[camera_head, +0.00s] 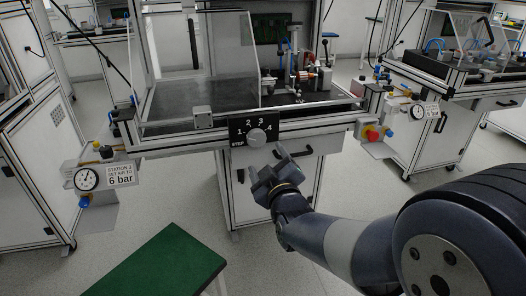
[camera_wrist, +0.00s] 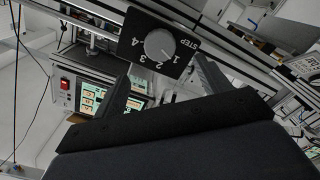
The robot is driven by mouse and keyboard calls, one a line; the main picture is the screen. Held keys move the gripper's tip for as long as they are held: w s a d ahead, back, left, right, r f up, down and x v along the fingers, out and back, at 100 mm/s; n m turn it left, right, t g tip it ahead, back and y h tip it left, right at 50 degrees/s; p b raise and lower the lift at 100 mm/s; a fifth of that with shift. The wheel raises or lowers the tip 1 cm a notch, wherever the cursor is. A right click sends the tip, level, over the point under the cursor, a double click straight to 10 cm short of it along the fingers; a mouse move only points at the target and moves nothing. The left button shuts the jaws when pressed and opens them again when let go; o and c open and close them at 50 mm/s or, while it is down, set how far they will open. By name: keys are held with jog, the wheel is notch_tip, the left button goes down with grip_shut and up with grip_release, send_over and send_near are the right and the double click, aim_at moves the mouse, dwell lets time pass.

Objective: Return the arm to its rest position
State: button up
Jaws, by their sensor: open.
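My gripper (camera_head: 268,170) is at the end of my arm, which reaches in from the lower right in the head view. It is open and empty, just below and in front of the step dial panel. In the wrist view my gripper's two fingers (camera_wrist: 160,85) stand apart at either side, below the dial. The grey round knob (camera_head: 257,138) sits on a black panel marked STEP with numbers 1 to 4. The knob also shows in the wrist view (camera_wrist: 160,45), apart from the fingers.
The test station's black worktop (camera_head: 200,98) is behind the panel. A pressure gauge (camera_head: 87,179) with a 6 bar sign is at left. A red emergency button (camera_head: 372,133) is right of the panel. A green-topped bench (camera_head: 165,262) stands at the front left. Bare floor lies between.

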aim_at(257, 140)
jog(key=shift+s+d, duration=0.2)
jog(key=shift+s, duration=0.35)
jog(key=x, duration=1.1)
jog(key=shift+f+b, duration=0.1)
jog(key=shift+b, duration=0.2)
jog(key=shift+s, duration=0.1)
